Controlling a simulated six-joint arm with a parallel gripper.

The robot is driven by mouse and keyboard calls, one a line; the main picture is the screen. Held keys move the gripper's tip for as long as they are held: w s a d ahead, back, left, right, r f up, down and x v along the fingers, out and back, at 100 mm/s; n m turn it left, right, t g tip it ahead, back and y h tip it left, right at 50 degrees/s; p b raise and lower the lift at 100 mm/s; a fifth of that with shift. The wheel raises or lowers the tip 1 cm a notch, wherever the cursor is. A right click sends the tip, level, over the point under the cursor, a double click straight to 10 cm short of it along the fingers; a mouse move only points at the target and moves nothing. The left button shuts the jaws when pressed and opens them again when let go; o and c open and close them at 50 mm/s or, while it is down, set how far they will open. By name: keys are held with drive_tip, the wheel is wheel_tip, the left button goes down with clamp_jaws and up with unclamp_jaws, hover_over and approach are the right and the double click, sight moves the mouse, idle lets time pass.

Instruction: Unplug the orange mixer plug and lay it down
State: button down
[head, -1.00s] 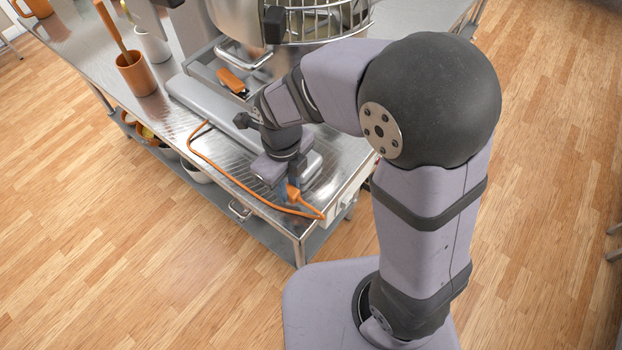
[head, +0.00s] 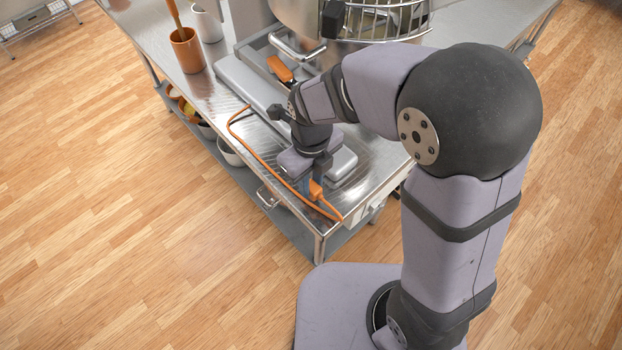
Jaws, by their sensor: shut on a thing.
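The orange plug (head: 316,191) is at the near right end of the steel bench (head: 378,165). My gripper (head: 309,184) is shut on it, pointing down from above, and the arm partly hides the fingers. The plug is apart from the pale socket box (head: 362,213) on the bench's end edge. Whether the plug touches the bench top is too small to tell. Its orange cord (head: 263,160) bends near the bench corner and runs back along the front edge to the left. The large steel mixer (head: 300,20) stands behind.
The mixer's grey base (head: 243,84) lies beside my gripper. An orange-handled part (head: 280,68) is near the mixer bowl. An orange cup (head: 187,52) and a white container (head: 207,24) stand far left. A lower shelf holds bowls (head: 229,153).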

drive_tip(key=shift+f+b, duration=1.2)
drive_tip(key=shift+f, duration=0.7)
drive_tip(key=c, duration=1.4)
unclamp_jaws()
drive_tip(key=shift+r, duration=0.2)
wheel_tip(320, 180, up, 3)
drive_tip(key=p, duration=0.3)
drive_tip(key=shift+f, duration=0.1)
drive_tip(key=shift+r+b, duration=0.5)
drive_tip(key=shift+r, duration=3.15)
